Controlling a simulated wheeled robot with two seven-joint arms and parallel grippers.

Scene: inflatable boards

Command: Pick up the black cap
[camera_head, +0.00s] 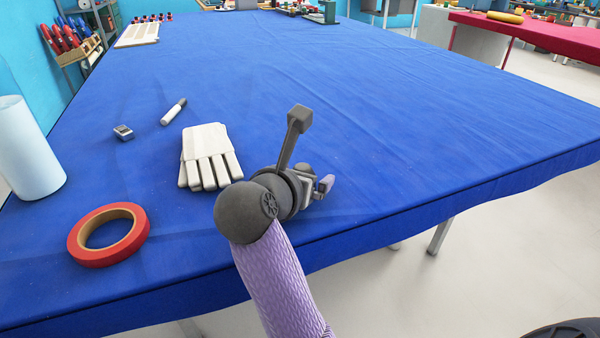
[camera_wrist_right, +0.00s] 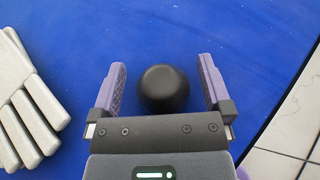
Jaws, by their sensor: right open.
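The black cap (camera_wrist_right: 163,88) is a smooth, round, dark dome on the blue cloth. In the right wrist view it sits between the two purple fingers of my right gripper (camera_wrist_right: 161,64), with blue cloth showing on both sides of it. The gripper is open and not closed on the cap. In the head view my right gripper (camera_head: 321,183) is low near the table's front edge, partly hidden by its own wrist. A dark rounded shape just beyond it may be the cap. My left gripper is not in view.
A white glove (camera_head: 208,157) lies left of my right gripper. Farther left are a red tape roll (camera_head: 108,235), a marker (camera_head: 173,111), a small grey block (camera_head: 123,132) and a pale roll (camera_head: 27,150). The right and middle of the blue table (camera_head: 400,110) are clear.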

